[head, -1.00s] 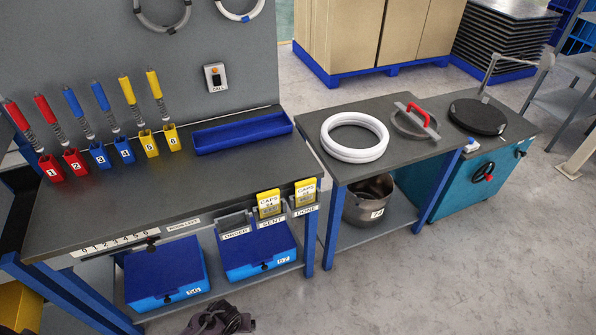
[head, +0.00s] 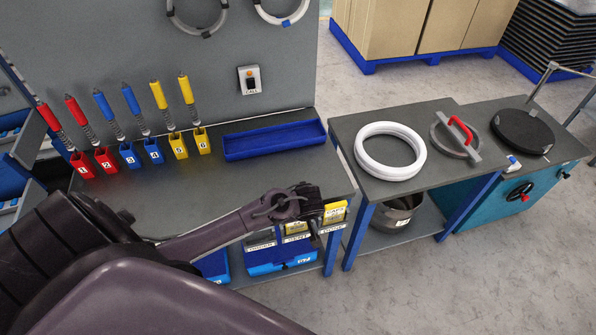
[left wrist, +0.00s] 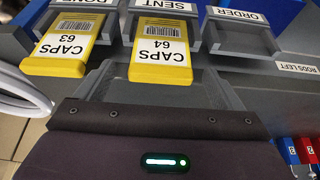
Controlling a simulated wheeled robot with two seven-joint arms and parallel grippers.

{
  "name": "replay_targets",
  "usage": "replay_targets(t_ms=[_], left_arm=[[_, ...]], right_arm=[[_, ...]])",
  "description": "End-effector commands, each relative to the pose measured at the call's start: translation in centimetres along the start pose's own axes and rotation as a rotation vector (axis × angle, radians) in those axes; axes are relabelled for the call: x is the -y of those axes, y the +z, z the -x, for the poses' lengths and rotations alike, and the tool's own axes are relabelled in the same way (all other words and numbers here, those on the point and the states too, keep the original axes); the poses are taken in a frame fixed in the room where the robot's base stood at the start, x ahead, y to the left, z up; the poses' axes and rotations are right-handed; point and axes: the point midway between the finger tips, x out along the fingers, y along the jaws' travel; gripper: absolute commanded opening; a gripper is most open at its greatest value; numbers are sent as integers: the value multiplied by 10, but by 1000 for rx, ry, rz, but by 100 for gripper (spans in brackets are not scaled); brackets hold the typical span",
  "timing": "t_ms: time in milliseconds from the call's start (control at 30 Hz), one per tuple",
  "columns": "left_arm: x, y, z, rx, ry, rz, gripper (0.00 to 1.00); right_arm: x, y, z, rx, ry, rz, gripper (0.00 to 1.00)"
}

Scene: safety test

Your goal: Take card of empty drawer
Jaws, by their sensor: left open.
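My left gripper (head: 312,196) reaches in from the left over the bench's front edge, beside the card holders. In the left wrist view its open jaws (left wrist: 160,88) are near the lower end of the yellow card CAPS 64 (left wrist: 161,58), which sits in the SENT holder. I cannot tell whether they touch it. The yellow card CAPS 63 (left wrist: 62,48) sits in the DONE holder; it also shows in the head view (head: 335,213). The ORDER holder (left wrist: 240,38) has no card. Blue drawer 57 (head: 280,262) is below; blue drawer 56 (head: 213,267) is mostly hidden by my arm.
A blue tray (head: 273,140) and several numbered coloured holders with tools stand on the bench (head: 230,182). To the right, a second table (head: 400,110) bears a white ring (head: 390,151) and a lid (head: 455,135), with a pot (head: 398,215) below.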

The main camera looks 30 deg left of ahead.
Motion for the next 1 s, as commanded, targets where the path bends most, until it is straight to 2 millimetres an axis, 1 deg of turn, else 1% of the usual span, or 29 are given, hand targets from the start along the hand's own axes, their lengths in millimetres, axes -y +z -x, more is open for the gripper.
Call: replay_targets(t_ms=[67, 133, 233, 333, 500, 533, 867, 900, 1000], left_arm=[[2, -6, -9, -2, -3, 0, 89], [1, -5, -20, -2, -2, -1, 89], [1, -5, -30, -3, -1, -1, 89], [1, -4, -33, -2, 0, 0, 89], [1, -4, -34, -2, 1, 0, 89], [1, -4, -34, -2, 0, 0, 88], [1, -4, -33, -2, 1, 0, 45], [1, -4, -33, -2, 1, 0, 42], [1, -4, -33, -2, 1, 0, 42]], right_arm=[[-1, -3, 6, -3, 1, 0, 36], [-1, -6, 5, -8, 1, 0, 36], [0, -10, 6, -15, 0, -1, 36], [3, -13, 6, -19, -3, -3, 36], [9, -15, 5, -20, -11, -6, 36], [10, -15, 5, -21, -12, -6, 36], [9, -14, 5, -20, -11, -6, 36], [9, -14, 5, -20, -11, -5, 36], [7, -13, 5, -19, -8, -4, 36]])
